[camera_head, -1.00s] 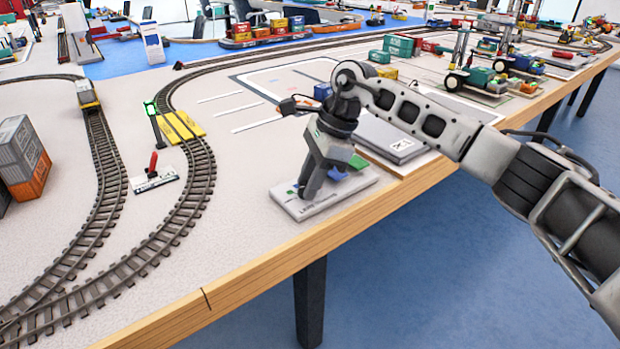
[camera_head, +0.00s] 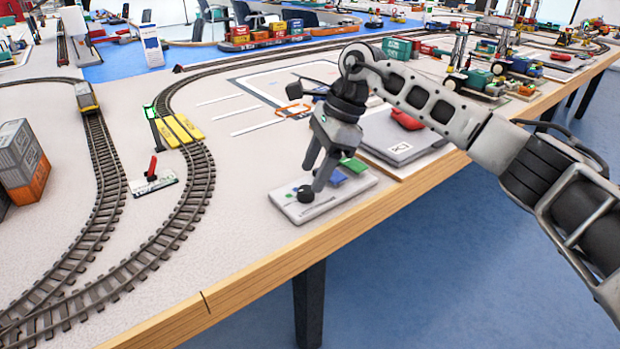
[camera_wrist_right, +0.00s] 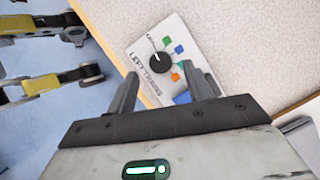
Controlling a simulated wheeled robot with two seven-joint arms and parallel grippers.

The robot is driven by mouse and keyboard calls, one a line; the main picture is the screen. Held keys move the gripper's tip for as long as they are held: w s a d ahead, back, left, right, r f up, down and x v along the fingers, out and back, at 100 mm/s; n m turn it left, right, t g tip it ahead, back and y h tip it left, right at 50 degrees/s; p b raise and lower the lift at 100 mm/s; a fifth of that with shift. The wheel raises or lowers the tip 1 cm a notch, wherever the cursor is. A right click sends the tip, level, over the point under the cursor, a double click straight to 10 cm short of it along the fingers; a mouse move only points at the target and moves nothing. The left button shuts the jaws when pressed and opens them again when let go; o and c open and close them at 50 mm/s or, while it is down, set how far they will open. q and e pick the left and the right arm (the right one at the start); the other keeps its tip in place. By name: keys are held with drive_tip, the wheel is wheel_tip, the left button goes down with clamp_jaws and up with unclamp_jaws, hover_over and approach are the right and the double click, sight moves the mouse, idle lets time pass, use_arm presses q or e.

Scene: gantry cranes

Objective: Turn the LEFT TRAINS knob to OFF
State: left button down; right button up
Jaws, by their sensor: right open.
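The control panel (camera_head: 338,197), a pale plate at the table's front edge, carries a round black knob (camera_head: 305,194). In the right wrist view the panel (camera_wrist_right: 143,50) is lettered LEFT TRAINS, and the knob (camera_wrist_right: 162,62) has a white pointer line. The line points up and slightly left in that view, toward small print I cannot read. Green, blue and orange squares lie beside the knob. My right gripper (camera_head: 314,178) is open just above the panel, fingers pointing down. In the wrist view the knob appears between the fingertips (camera_wrist_right: 161,72), with nothing gripped. My left gripper is out of view.
A grey flat box (camera_head: 405,140) with a red object on it stands just right of the panel. A small red lever (camera_head: 152,168) and curved train tracks (camera_head: 190,200) are to the left. The table's wooden edge (camera_head: 250,290) runs close in front of the panel.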

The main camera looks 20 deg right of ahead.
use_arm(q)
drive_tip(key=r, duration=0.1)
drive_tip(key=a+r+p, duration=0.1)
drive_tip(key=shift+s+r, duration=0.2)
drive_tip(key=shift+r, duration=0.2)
use_arm(e)
drive_tip(key=v, duration=1.2)
drive_tip(key=shift+r, duration=0.25)
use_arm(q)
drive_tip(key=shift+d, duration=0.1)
